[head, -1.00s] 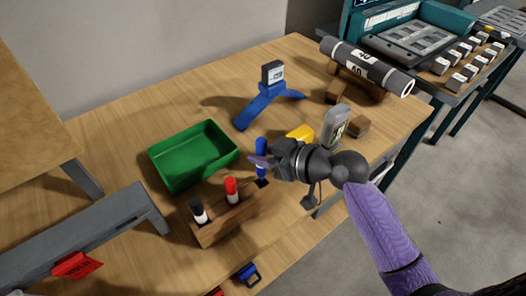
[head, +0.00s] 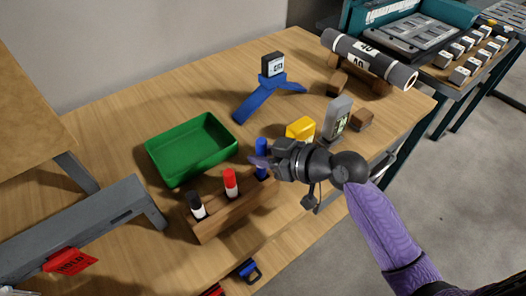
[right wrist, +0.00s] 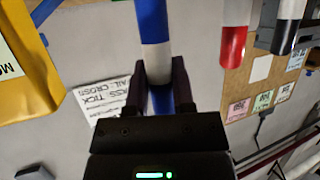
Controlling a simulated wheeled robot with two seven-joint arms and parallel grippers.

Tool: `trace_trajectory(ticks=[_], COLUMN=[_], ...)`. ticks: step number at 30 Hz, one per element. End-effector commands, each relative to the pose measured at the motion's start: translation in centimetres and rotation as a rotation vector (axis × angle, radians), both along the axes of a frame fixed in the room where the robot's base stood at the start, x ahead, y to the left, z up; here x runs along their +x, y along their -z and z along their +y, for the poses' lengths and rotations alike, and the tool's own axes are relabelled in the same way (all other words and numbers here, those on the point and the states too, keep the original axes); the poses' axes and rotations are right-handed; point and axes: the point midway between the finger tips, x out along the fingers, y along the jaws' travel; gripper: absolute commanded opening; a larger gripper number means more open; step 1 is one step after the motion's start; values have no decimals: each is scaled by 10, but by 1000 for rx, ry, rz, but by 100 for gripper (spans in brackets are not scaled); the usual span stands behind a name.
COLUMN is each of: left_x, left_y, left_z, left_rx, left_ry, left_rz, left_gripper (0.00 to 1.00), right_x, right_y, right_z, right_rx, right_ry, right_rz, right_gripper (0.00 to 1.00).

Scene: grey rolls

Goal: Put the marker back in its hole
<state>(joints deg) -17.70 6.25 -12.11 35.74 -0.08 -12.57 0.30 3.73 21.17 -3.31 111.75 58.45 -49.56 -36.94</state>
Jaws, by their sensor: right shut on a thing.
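The blue marker (head: 261,146) stands upright at the right end of the wooden block (head: 225,216). My right gripper (head: 262,162) is shut on it, coming in from the right. In the right wrist view the blue marker (right wrist: 152,22) has a white band and passes between the two dark fingers (right wrist: 158,85). Its lower end meets the block's right end in the head view; the fingers partly hide this, so I cannot tell how deep it sits. A red marker (head: 230,183) and a black marker (head: 196,205) stand in the block. My left gripper is not in view.
A green tray (head: 192,150) lies behind the block. A yellow object (head: 301,129), a grey device (head: 337,118) and a blue stand (head: 262,98) are farther back. A grey roll (head: 368,58) rests on wooden supports. A grey bar (head: 80,236) with a red tag is at left.

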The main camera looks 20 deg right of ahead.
Motion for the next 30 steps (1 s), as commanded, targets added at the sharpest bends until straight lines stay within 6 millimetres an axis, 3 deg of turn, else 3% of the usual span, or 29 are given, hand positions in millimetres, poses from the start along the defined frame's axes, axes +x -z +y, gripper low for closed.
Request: trace_trajectory(ticks=[30], left_x=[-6], left_y=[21], left_z=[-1], left_rx=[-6], left_ry=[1], left_rz=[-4], left_gripper=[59], right_x=[0], right_y=[28], right_z=[0], right_rx=[0], right_ry=[-1], right_rz=[2], right_gripper=[0])
